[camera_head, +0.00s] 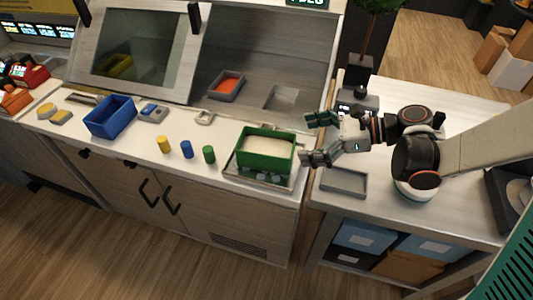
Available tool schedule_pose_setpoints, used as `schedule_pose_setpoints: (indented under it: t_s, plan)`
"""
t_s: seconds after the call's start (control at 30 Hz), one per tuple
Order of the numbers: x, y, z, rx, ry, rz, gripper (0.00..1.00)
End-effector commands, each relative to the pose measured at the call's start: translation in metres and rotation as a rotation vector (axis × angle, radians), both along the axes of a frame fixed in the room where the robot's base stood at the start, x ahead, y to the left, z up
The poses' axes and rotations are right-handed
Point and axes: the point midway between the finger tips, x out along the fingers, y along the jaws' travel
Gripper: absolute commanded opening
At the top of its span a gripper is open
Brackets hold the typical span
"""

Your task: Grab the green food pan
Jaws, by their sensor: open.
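The green food pan (265,163) is a rectangular box with pale, whitish contents. It stands on a grey metal stand or tray (231,171) at the right end of the long white counter. My gripper (306,138) is just to the right of the pan, its two fingers spread apart and pointing left toward the pan's right side. Nothing is between the fingers. I cannot tell whether the lower finger touches the pan's edge.
A green cylinder (209,155), a blue cylinder (187,149) and a yellow cylinder (163,144) stand left of the pan. Farther left is a blue bin (110,117). A grey tray (344,181) lies on the side table. A dark grey tray with orange contents (227,86) is behind.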

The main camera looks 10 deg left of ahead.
Motion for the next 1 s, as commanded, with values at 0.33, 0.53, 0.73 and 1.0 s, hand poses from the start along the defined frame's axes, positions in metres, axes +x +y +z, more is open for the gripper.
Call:
schedule_pose_setpoints:
  t_s: [0.33,0.53,0.73,1.0]
  plan:
    - [0.0,0.04,-0.017,-0.001,-0.001,0.0,1.0]
    - [0.0,0.059,-0.026,-0.001,-0.001,0.003,1.0]
    - [0.001,0.084,-0.035,-0.002,-0.001,0.002,1.0]
    - [0.002,0.089,-0.036,-0.002,-0.001,-0.001,1.0]
